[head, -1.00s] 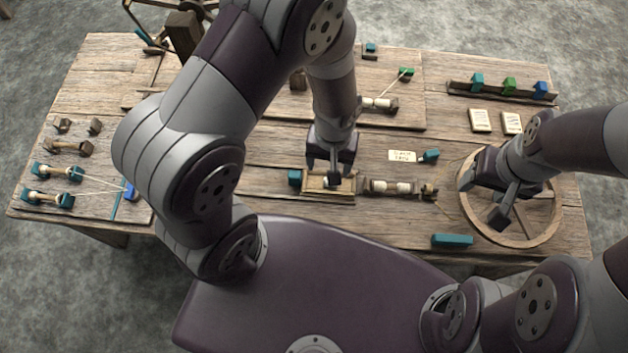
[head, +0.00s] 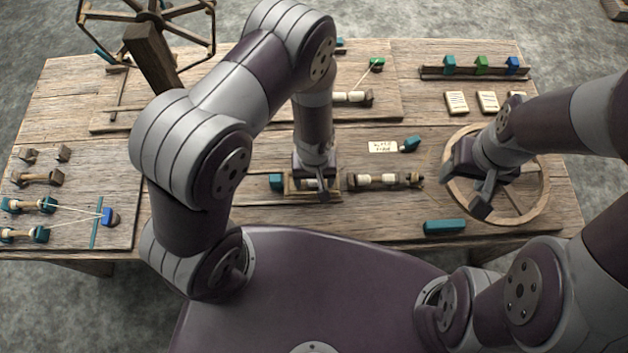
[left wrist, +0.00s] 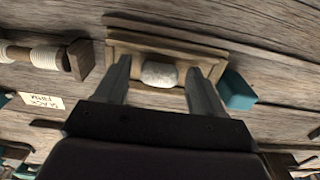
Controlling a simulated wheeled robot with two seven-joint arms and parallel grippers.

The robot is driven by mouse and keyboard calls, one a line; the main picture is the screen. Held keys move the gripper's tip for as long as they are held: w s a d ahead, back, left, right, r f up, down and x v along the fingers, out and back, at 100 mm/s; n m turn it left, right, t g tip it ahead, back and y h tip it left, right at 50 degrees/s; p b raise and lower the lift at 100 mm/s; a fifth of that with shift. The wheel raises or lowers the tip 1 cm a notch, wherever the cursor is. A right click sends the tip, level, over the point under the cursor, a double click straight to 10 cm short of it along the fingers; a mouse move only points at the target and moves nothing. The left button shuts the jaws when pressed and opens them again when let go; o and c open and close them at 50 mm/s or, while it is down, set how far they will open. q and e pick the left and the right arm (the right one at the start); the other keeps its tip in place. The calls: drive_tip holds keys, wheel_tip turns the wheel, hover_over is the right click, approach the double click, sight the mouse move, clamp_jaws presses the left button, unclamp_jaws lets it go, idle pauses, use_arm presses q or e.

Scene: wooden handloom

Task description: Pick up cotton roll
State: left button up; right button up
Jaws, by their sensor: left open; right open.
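The cotton roll (left wrist: 160,75) is a small off-white lump lying in a shallow wooden tray (left wrist: 190,46). In the left wrist view it lies between the fingertips of my open left gripper (left wrist: 160,78), with a gap on each side. My right gripper (head: 478,190) is open and empty above the round wooden ring at the right.
A teal block (head: 276,181) stands beside the tray, and a spool on a wooden holder (head: 378,181) is on its other side. The wooden ring (head: 541,200), a teal bar (head: 444,227) and a label card (head: 383,147) lie to the right.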

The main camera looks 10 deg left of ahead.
use_arm(q)
drive_tip(key=shift+c, duration=0.4)
drive_tip(key=c, duration=1)
drive_tip(key=shift+c, duration=0.3)
drive_tip(key=shift+r, duration=0.2)
